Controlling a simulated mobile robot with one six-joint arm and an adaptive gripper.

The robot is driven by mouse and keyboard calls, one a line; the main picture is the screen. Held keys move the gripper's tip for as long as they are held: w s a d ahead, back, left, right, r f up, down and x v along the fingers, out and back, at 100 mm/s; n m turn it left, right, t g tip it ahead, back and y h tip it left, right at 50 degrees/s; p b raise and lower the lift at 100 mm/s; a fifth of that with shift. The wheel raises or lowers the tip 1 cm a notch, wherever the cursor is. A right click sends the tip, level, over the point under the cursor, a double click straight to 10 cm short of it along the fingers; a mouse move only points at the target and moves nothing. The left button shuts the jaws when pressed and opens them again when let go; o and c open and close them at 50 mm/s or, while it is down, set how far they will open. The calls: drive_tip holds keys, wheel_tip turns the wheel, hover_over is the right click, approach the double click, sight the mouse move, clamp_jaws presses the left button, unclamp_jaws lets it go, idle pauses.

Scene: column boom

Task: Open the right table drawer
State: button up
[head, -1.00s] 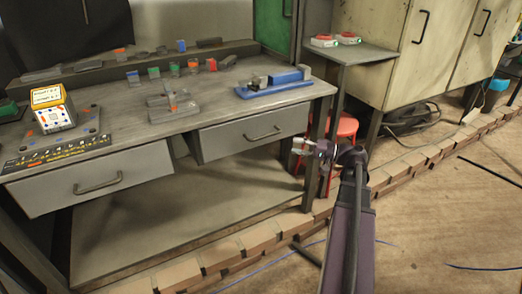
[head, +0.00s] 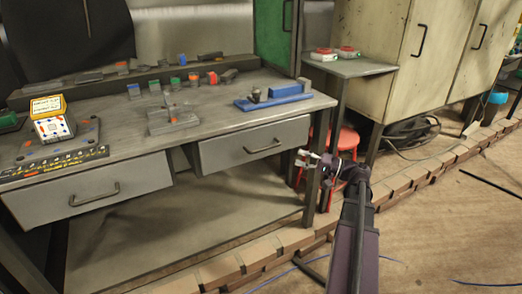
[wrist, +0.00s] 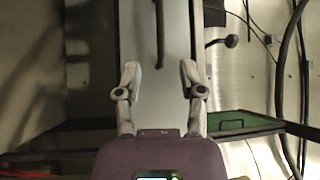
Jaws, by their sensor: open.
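No contact shows.
The left drawer (head: 90,190) sticks out to the left. The table's front right leg (head: 315,170) and a red stool (head: 343,143) are close to my gripper. A small side table (head: 350,66) stands behind. Bricks (head: 240,262) edge the floor.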

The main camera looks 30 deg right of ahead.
sight(265, 148)
drive_tip(key=shift+p+x, duration=0.8)
drive_tip(key=shift+x, duration=5.5)
